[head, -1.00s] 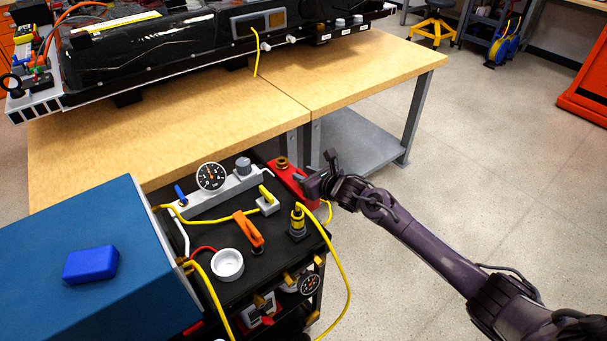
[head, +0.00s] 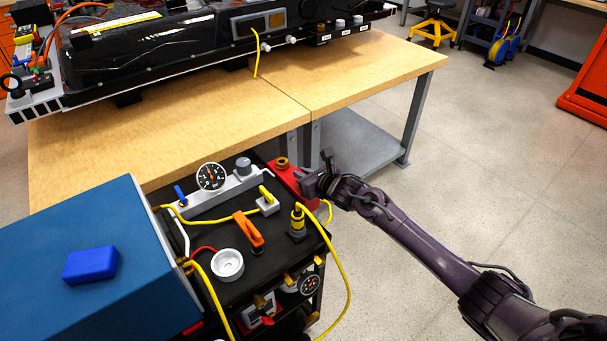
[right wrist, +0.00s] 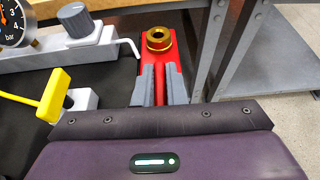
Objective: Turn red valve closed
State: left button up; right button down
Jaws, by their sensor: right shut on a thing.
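The red valve (head: 282,174) is a long red piece with a brass fitting at its far end, on the far right corner of the black cart top. In the right wrist view the red valve (right wrist: 167,71) runs straight away from me, brass ring at the top. My right gripper (head: 312,184) reaches in from the right. Its grey fingers (right wrist: 160,88) are shut on the near part of the red valve, one on each side. The fingers and wrist hide part of the near end. My left gripper is not in view.
Close by on the cart stand a yellow-black connector (head: 297,222), an orange handle (head: 248,230), a yellow lever (head: 266,195) and a gauge (head: 211,176). A yellow cable (head: 346,270) loops past the cart's right side. The wooden bench (head: 180,145) stands behind; floor to the right is clear.

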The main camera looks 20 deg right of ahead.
jog(key=shift+m+h, duration=0.3)
jog(key=shift+h, duration=0.1)
jog(key=m+h, duration=0.3)
jog(key=shift+a+t, duration=0.1)
jog(key=shift+t, duration=0.2)
jog(key=shift+m+h, duration=0.8)
jog(key=shift+h, duration=0.3)
jog(key=m+h, duration=0.2)
jog(key=m+g+h+p, duration=0.1)
jog(key=m+h, duration=0.1)
jog(key=shift+r+g+h, duration=0.1)
jog(key=shift+g+h, duration=0.2)
jog(key=shift+m+g+h+p, duration=0.4)
jog(key=shift+m+g+h, duration=0.2)
jog(key=shift+m+h, duration=0.6)
jog(key=c, duration=1.5)
grip_release()
